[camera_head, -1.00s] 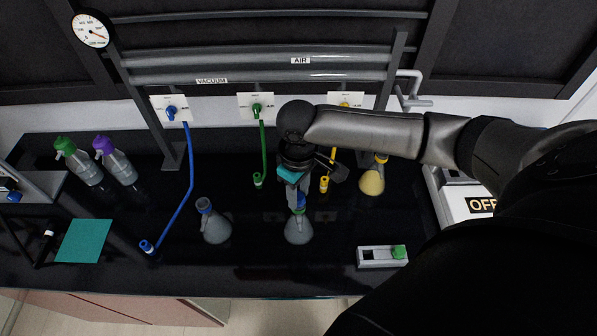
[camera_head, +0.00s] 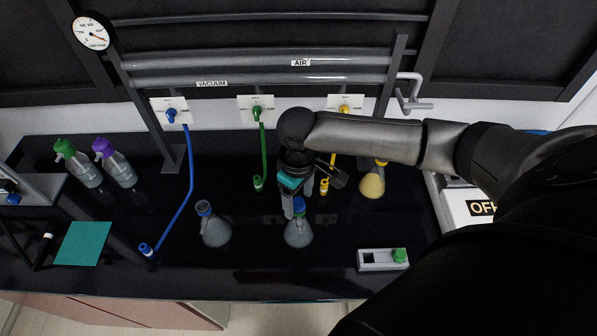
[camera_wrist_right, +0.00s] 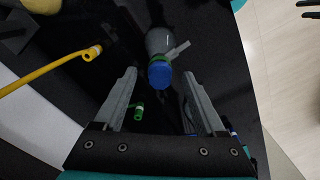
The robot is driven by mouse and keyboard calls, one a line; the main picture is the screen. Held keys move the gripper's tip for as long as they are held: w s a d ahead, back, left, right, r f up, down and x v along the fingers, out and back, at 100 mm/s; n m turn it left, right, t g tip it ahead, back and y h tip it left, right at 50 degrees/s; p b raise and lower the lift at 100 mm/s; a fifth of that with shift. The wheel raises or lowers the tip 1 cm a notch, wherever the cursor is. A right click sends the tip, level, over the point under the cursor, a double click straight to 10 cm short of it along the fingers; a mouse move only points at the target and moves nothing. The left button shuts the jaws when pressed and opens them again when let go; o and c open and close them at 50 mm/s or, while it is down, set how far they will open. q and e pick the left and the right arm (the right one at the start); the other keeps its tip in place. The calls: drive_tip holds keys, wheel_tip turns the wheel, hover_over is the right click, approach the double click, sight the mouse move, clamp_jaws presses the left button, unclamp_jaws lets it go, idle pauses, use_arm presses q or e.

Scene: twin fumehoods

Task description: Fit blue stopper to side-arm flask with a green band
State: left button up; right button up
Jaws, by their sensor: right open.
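The side-arm flask with a green band (camera_head: 299,234) stands upright on the black bench, below my right gripper. The blue stopper (camera_head: 299,203) sits at its mouth. In the right wrist view, the stopper (camera_wrist_right: 160,75) shows end-on at the flask's neck, with the green band (camera_wrist_right: 163,58) just behind it and the side arm (camera_wrist_right: 179,49) pointing off to one side. How deep the stopper sits cannot be told. My right gripper (camera_head: 299,203) is open above the flask. In the wrist view its fingers (camera_wrist_right: 159,76) are apart, with a gap around the stopper. My left gripper is not in view.
Another flask (camera_head: 214,232) stands left. A yellow flask (camera_head: 372,183) stands back right. A holder (camera_head: 367,266) with a green stopper (camera_head: 399,255) lies front right. Blue (camera_head: 191,180), green (camera_head: 263,155) and yellow (camera_wrist_right: 45,73) hoses hang nearby. Two wash bottles (camera_head: 119,170) stand back left.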

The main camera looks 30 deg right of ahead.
sight(299, 202)
wheel_tip(299, 202, up, 15)
idle(0.4)
idle(0.4)
